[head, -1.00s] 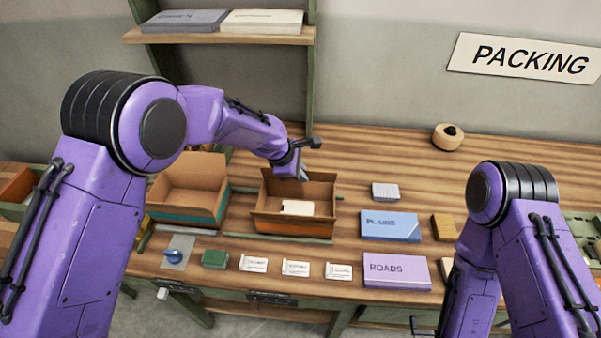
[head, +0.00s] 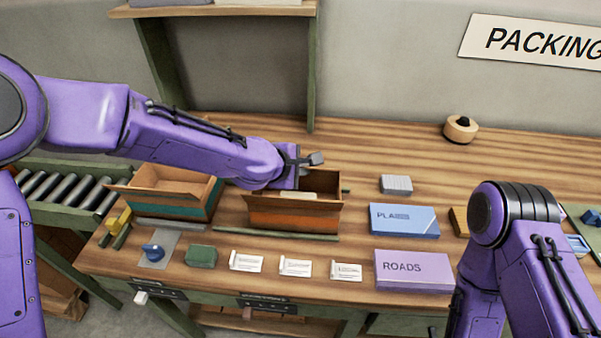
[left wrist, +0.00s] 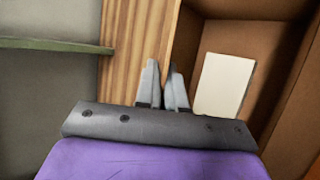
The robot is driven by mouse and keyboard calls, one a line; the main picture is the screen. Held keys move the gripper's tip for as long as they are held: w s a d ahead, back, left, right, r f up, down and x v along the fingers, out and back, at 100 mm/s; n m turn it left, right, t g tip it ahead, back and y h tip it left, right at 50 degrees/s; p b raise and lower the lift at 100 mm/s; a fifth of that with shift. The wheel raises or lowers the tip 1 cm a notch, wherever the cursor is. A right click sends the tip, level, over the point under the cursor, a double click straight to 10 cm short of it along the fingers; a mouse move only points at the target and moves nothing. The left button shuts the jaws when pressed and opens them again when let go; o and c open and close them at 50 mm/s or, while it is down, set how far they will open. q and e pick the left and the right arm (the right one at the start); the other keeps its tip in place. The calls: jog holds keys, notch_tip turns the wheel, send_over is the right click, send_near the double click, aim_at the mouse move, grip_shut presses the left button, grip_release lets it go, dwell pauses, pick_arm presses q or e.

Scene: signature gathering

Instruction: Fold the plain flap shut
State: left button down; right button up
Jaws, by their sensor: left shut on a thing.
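The open cardboard box with the orange band (head: 294,218) stands on the bench, with a pale item (head: 298,195) inside, partly hidden by its front wall. In the left wrist view the item (left wrist: 224,84) lies flat on the box floor. My left gripper (head: 314,159) is at the box's far side. In the left wrist view its fingers (left wrist: 163,78) are close together around the edge of an upright cardboard panel (left wrist: 187,38), seemingly the far flap. Whether this panel is the plain flap cannot be told. My right gripper is out of sight.
A second open box with a teal band (head: 170,206) stands to the left. A blue PLAINS box (head: 404,222), a lilac ROADS box (head: 413,271) and a grey stack (head: 396,184) lie to the right. Small cards (head: 296,267) line the front.

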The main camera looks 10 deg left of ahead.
pick_arm(q)
jog(key=shift+f, duration=0.2)
jog(key=c, duration=1.4)
grip_release()
jog(key=shift+o, duration=0.4)
jog(key=shift+w, duration=0.15)
jog(key=v, duration=1)
jog(key=shift+s+r, duration=0.15)
jog(key=shift+s, duration=0.05)
jog(key=shift+a, duration=0.15)
